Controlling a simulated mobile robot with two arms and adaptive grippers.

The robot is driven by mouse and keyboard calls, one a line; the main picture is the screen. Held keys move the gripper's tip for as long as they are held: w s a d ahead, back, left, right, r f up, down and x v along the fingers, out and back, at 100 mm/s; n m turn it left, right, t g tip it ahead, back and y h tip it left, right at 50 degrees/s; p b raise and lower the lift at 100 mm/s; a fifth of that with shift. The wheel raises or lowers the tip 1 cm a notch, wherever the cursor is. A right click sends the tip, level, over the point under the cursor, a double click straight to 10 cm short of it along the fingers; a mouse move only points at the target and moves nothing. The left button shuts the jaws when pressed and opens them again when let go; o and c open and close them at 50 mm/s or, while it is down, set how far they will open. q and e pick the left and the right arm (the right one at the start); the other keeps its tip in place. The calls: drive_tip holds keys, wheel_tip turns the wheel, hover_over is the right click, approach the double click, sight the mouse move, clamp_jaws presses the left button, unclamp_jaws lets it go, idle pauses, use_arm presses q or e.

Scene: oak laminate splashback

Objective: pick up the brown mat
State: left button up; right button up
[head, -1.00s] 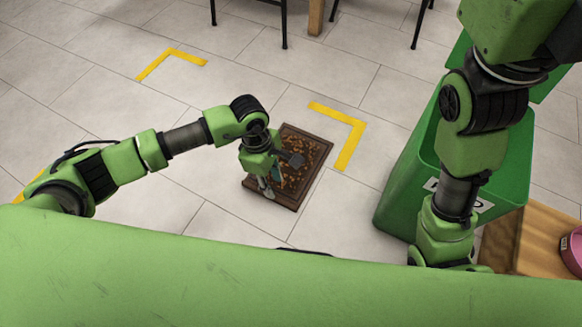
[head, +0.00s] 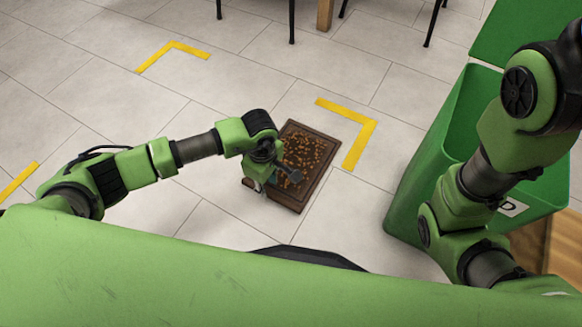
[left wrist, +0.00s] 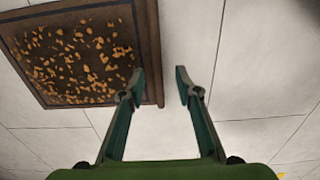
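The brown mat (head: 310,148) lies flat on the tiled floor, a dark-framed rectangle with orange-brown flecks. In the left wrist view the mat (left wrist: 82,55) fills the upper left, with its edge running beside the fingers. My left gripper (head: 262,182) is over the mat's near left part in the head view. In the left wrist view my left gripper (left wrist: 160,75) is open and empty; its left fingertip overlaps the mat's edge and its right fingertip is over bare tile. I cannot tell the fingertips' height. My right gripper is not in view.
A green bin (head: 404,200) stands to the right, partly behind my right arm. A wooden surface (head: 563,243) shows at the lower right. Yellow floor marks (head: 357,145) lie beyond the mat. Dark chair legs (head: 291,22) stand at the back. Tile around the mat is clear.

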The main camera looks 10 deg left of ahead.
sight(271, 194)
use_arm(q)
drive_tip(key=f+b, duration=0.3)
drive_tip(key=f, duration=0.1)
drive_tip(key=shift+w+d+b, duration=0.15)
drive_tip(key=shift+d+b, duration=0.1)
drive_tip(key=shift+b, duration=0.15)
drive_tip(key=shift+f+b, duration=0.35)
drive_tip(key=shift+f, duration=0.2)
drive_tip(key=shift+r, duration=0.1)
clamp_jaws()
